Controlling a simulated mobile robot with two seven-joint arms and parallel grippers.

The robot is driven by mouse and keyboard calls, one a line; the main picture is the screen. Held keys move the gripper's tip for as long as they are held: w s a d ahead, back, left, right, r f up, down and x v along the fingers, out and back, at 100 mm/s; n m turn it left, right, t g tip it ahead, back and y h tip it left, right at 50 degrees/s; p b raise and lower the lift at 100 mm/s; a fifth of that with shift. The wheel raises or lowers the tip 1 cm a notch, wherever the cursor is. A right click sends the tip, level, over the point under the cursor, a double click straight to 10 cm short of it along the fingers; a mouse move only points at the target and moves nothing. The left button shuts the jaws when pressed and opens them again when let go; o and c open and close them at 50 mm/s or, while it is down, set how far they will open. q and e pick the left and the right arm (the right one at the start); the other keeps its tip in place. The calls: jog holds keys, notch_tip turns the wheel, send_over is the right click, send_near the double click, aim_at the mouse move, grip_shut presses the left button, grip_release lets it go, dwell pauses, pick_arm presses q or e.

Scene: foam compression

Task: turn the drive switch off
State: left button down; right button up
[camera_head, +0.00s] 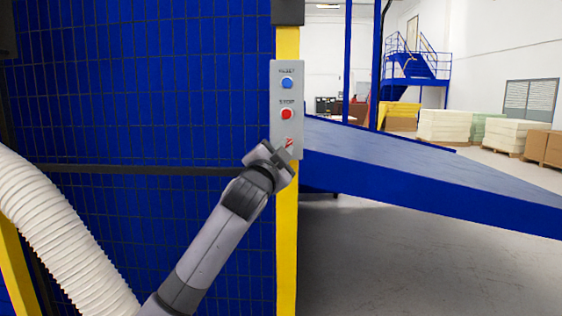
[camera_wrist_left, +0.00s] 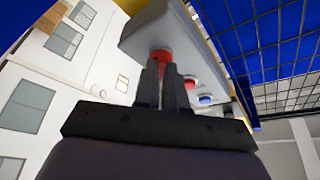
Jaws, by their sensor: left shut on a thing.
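A grey control box (camera_head: 276,125) is fixed to a yellow post. It carries a blue button (camera_head: 287,83) at the top, a red stop button (camera_head: 286,114) below it and a red switch (camera_head: 288,142) near the bottom. My left gripper (camera_head: 281,152) is at the bottom of the box, at the red switch, and partly hides it. In the left wrist view the fingers (camera_wrist_left: 162,82) are shut on the red switch (camera_wrist_left: 161,54), whose handle direction I cannot tell. The red and blue buttons show beyond the fingers. My right gripper is not in view.
A blue mesh fence (camera_head: 150,80) stands left of the yellow post (camera_head: 287,240). A blue sloping conveyor (camera_head: 430,180) runs to the right behind it. A white ribbed hose (camera_head: 60,230) is at the lower left. Pallet stacks (camera_head: 445,125) stand far back.

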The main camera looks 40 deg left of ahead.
pick_arm(q)
jog(key=shift+w+d+r+n+g+y+b, duration=0.1)
jog(key=shift+n+g+y+b, duration=0.1)
jog(key=shift+n+y+b, duration=1.5)
jog(key=shift+d+n+g+y+b, duration=0.15)
jog(key=shift+n+y+b, duration=0.5)
jog(key=shift+n, duration=2.2)
jog(key=shift+w+r+n+g+y+b, duration=0.1)
jog(key=shift+n+g+y+b, duration=0.15)
jog(key=shift+n+y+b, duration=1.45)
jog(key=shift+s+n+h+p, duration=0.1)
jog(key=shift+n+h+p, duration=0.45)
jog(key=shift+n, duration=0.1)
jog(key=c, duration=1.3)
grip_release()
jog(key=shift+o, duration=0.5)
jog(key=shift+w+f, duration=0.25)
